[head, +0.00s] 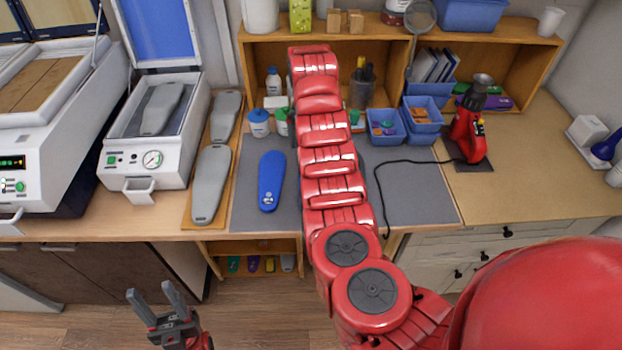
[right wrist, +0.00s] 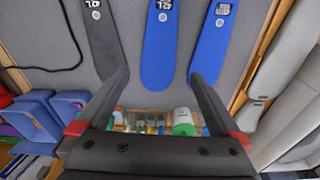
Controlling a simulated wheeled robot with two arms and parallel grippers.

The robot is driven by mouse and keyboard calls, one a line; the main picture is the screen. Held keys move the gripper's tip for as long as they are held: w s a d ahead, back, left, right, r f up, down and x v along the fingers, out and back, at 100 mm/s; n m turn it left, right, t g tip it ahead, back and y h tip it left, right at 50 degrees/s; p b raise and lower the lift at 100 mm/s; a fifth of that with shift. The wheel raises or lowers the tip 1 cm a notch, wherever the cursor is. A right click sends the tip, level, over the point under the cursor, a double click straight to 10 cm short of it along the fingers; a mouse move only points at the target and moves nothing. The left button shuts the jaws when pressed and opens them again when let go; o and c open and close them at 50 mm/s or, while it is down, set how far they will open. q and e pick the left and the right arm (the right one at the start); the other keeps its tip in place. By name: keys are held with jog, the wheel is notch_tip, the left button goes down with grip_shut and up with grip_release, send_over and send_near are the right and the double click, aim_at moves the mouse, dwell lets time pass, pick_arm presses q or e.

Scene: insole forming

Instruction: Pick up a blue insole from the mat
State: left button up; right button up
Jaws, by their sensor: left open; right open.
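In the head view one blue insole (head: 271,181) lies flat on the grey mat (head: 410,191), left of my right arm. In the right wrist view two blue insoles, a middle one (right wrist: 160,45) and a right one (right wrist: 210,48), lie side by side on the mat, with a dark grey insole (right wrist: 103,38) to their left. My right gripper (right wrist: 158,76) is open and empty, its fingers spread across the near end of the middle blue insole; contact cannot be told. My arm hides this gripper in the head view. My left gripper (head: 152,290) is open and empty, low over the floor.
Grey forms lie on a wooden board (head: 190,222) left of the mat. Blue bins (head: 385,127) and a white bottle with a blue cap (head: 259,124) stand behind it. A red heat tool (head: 467,135) stands right, its black cord (head: 378,190) crossing the mat. A wooden shelf (head: 505,62) bounds the back.

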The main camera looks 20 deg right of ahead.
jog(key=shift+g, duration=0.4)
jog(key=f+b, duration=0.1)
jog(key=f, duration=0.2)
jog(key=s+f, duration=0.1)
jog(key=f, duration=0.3)
jog(key=s+a+f+b, duration=0.1)
jog(key=f, duration=0.2)
jog(key=shift+f+b, duration=0.2)
jog(key=shift+b, duration=0.1)
jog(key=shift+f, duration=0.3)
jog(key=f+p, duration=0.3)
jog(key=shift+s+d+f, duration=0.2)
jog(key=shift+w+f, duration=0.15)
jog(key=shift+f, duration=0.8)
jog(key=shift+c, duration=0.2)
jog(key=c, duration=1)
